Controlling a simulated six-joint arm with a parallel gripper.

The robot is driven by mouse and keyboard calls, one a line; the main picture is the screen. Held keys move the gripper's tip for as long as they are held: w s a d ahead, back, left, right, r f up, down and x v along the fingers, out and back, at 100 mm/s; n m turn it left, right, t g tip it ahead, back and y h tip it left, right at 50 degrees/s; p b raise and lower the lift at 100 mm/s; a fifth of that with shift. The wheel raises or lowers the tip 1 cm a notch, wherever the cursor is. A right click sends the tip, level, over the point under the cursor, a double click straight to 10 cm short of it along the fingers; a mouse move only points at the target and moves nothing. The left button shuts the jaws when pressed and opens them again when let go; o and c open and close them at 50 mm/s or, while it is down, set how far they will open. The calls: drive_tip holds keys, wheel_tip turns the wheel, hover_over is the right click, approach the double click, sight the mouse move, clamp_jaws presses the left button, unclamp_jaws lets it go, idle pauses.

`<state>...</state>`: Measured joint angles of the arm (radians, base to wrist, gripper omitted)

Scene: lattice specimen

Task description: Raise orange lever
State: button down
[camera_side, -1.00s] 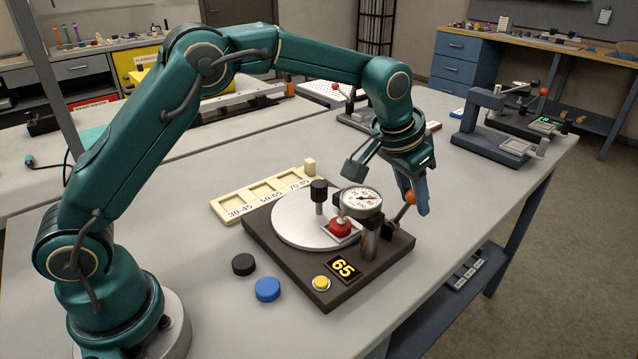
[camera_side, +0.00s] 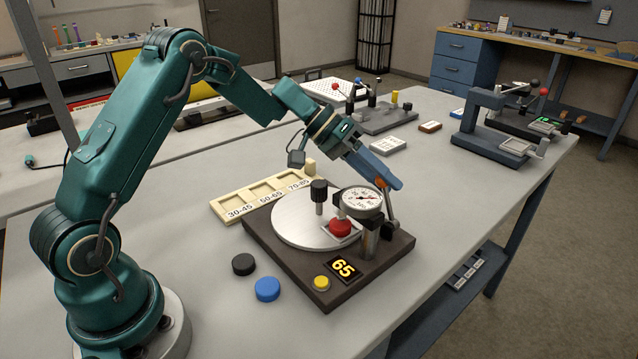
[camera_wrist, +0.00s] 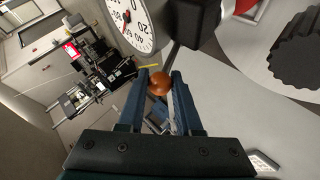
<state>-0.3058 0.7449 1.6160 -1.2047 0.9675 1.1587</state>
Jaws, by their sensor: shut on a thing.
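The orange lever knob (camera_side: 381,183) is on the tester, at the end of a dark lever arm (camera_side: 389,212) behind the dial gauge (camera_side: 361,200). My gripper (camera_side: 384,180) is shut on the knob, with its blue fingers tilted down to the right. In the wrist view the orange knob (camera_wrist: 159,83) sits between the two finger tips (camera_wrist: 158,82). The lever arm stands up steeply from the base. A red specimen (camera_side: 340,228) sits in a small tray on the silver turntable (camera_side: 290,222).
A cream sorting tray (camera_side: 229,209) marked 30-45, 50-65 and 70-85 lies behind the tester, with a cream block at its end. A black disc (camera_side: 243,264) and a blue disc (camera_side: 267,289) lie in front. A yellow button (camera_side: 321,283) is on the dark base (camera_side: 300,279).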

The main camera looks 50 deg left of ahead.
drive_tip(key=shift+a+f+h, duration=0.25)
drive_tip(key=shift+a+h, duration=0.1)
drive_tip(key=shift+h, duration=0.25)
drive_tip(key=c, duration=0.6)
unclamp_jaws()
drive_tip(key=shift+v, duration=2.6)
drive_tip(key=shift+f, duration=0.1)
